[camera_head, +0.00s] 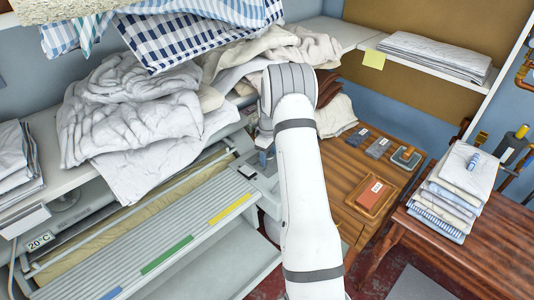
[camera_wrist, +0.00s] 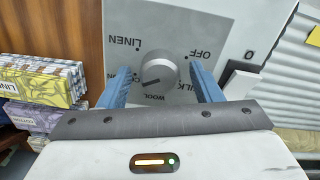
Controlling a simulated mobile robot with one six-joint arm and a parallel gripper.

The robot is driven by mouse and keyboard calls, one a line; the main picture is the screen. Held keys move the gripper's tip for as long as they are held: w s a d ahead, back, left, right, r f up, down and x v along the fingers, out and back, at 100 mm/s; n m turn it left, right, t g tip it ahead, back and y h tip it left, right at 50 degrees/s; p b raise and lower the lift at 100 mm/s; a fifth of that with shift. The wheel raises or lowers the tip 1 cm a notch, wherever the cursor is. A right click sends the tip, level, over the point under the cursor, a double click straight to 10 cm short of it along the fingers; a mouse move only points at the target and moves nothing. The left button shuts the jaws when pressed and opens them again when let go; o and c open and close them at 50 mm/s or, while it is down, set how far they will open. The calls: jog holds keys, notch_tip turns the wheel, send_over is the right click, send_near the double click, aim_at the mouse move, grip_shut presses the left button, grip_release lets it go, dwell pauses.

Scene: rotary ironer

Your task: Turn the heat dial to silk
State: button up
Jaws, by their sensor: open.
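The heat dial (camera_wrist: 154,72), a round grey knob, sits on a grey panel (camera_wrist: 180,40) in the wrist view. LINEN is printed at its upper left, OFF at its upper right, WOOL below; the silk label at right is partly covered by a finger, and the label at lower left is mostly hidden. A dark mark on the knob slants toward the lower left. My gripper (camera_wrist: 160,68) is open, with one blue finger on each side of the dial and visible gaps between. In the head view, my arm hides the dial.
A white switch (camera_wrist: 241,83) marked 0 is close to the right finger.

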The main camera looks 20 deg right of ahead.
jog(key=c, duration=0.9)
jog(key=shift+a, duration=0.3)
jog(key=shift+c, duration=0.5)
jog(key=shift+d+f, duration=0.1)
jog(key=shift+d, duration=0.1)
jog(key=shift+b, duration=0.3)
